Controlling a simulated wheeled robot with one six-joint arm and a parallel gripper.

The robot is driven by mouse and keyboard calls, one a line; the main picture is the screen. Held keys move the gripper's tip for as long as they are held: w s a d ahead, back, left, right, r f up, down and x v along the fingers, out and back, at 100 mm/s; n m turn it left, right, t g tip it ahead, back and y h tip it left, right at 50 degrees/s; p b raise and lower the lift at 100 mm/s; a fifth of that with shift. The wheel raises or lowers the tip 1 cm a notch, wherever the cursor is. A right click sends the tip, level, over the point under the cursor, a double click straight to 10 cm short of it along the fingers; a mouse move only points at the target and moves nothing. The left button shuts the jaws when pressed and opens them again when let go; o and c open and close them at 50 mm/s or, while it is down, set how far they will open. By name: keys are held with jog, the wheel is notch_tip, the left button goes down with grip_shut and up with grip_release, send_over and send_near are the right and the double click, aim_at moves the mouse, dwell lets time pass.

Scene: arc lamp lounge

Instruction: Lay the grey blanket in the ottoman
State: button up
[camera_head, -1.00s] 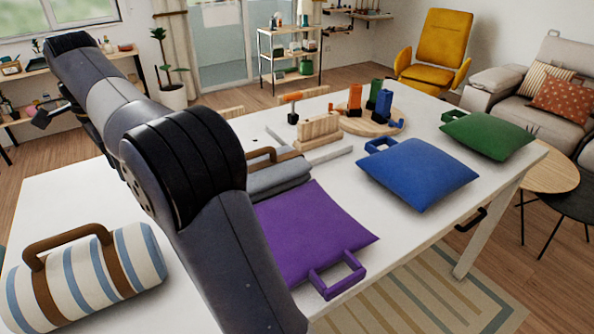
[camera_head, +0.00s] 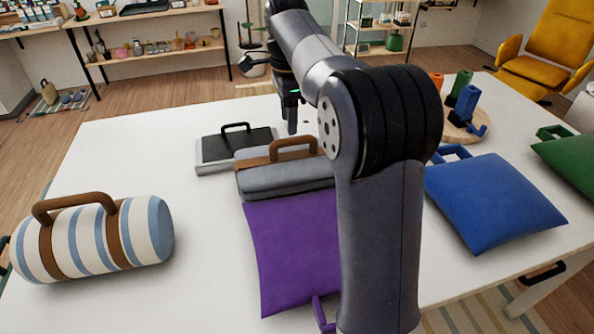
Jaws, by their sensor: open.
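The grey blanket (camera_head: 285,181) lies folded on the white table, with a brown handle strap on top. It is just behind the purple cushion (camera_head: 290,240). My gripper (camera_head: 291,125) hangs over the table beyond the blanket, apart from it, pointing down and empty. Its fingers show small and nearly edge-on. My arm hides part of the table right of the blanket. I cannot make out an ottoman in this view.
A flat black-topped item with a handle (camera_head: 235,147) lies just left of the blanket. A striped bolster (camera_head: 95,238) lies at the left, a blue cushion (camera_head: 492,200) at the right. The white table (camera_head: 190,290) is bare between bolster and purple cushion.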

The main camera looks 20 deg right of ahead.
aim_at(294, 138)
jog(key=f, duration=0.2)
jog(key=d+f, duration=0.1)
jog(key=f, duration=0.1)
jog(key=shift+s+f, duration=0.1)
jog(key=shift+s, duration=0.1)
jog(key=shift+f, duration=0.6)
jog(key=shift+c, duration=0.5)
grip_shut()
jog(key=shift+r, duration=0.1)
